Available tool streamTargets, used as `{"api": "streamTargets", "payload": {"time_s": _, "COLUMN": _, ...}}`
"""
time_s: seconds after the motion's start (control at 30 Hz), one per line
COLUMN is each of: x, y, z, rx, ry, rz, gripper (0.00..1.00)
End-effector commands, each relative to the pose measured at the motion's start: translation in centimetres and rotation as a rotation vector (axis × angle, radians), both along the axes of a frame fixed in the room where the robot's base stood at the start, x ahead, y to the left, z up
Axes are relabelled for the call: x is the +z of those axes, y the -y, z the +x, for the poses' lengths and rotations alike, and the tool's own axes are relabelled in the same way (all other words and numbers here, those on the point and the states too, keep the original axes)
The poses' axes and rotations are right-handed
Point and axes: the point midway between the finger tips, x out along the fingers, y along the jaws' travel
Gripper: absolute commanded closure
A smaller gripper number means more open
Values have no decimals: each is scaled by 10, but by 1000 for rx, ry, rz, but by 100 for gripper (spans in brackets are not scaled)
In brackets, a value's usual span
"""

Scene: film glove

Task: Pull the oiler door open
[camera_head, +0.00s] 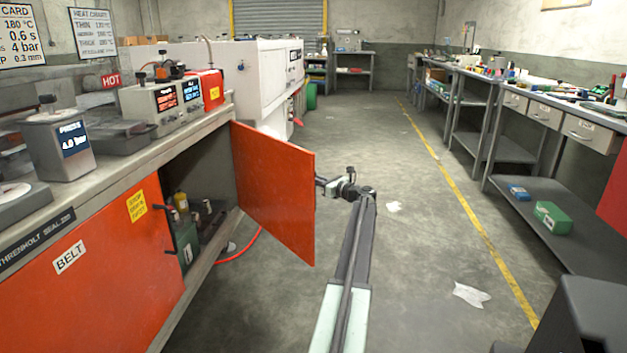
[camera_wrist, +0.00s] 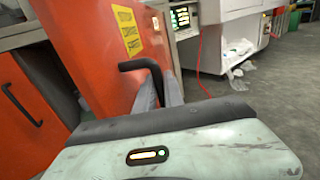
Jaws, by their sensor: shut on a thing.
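The orange oiler door (camera_head: 272,190) stands swung out from the cabinet, hinged at its far side, with its inner face toward the head camera. In the wrist view its orange face (camera_wrist: 85,40) carries a yellow label. A black bar handle (camera_wrist: 135,65) sticks out from it. My gripper (camera_head: 323,183) is at the door's free edge, on the far face, partly hidden by the door. In the wrist view my gripper's fingers (camera_wrist: 162,92) are shut at the handle, whose lower part is hidden between them.
The open compartment holds bottles and a green can (camera_head: 187,243). Left of it is an orange BELT door (camera_head: 95,290) with a black handle. A red hose (camera_head: 240,252) lies on the floor. A bench (camera_head: 570,120) lines the right; the aisle between is mostly clear.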

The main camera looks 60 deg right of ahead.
Motion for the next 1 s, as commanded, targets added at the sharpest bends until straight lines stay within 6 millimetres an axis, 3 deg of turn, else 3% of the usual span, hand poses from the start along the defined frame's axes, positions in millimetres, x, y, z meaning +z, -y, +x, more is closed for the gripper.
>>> {"api": "streamTargets", "payload": {"time_s": 0.03, "x": 1, "y": -2, "z": 4, "rx": 4, "ry": 2, "rz": 0, "gripper": 100}}
{"api": "streamTargets", "payload": {"time_s": 0.07, "x": 1, "y": -2, "z": 5, "rx": 5, "ry": 2, "rz": 0, "gripper": 79}}
{"api": "streamTargets", "payload": {"time_s": 0.1, "x": 1, "y": -3, "z": 6, "rx": 6, "ry": 2, "rz": 0, "gripper": 68}}
{"api": "streamTargets", "payload": {"time_s": 0.13, "x": 1, "y": -3, "z": 6, "rx": 6, "ry": 2, "rz": 0, "gripper": 66}}
{"api": "streamTargets", "payload": {"time_s": 0.53, "x": 0, "y": -5, "z": 0, "rx": 6, "ry": 1, "rz": 1, "gripper": 66}}
{"api": "streamTargets", "payload": {"time_s": 0.9, "x": 0, "y": -25, "z": -59, "rx": 6, "ry": 1, "rz": 1, "gripper": 66}}
{"api": "streamTargets", "payload": {"time_s": 1.0, "x": 0, "y": -26, "z": -66, "rx": 8, "ry": 1, "rz": 1, "gripper": 66}}
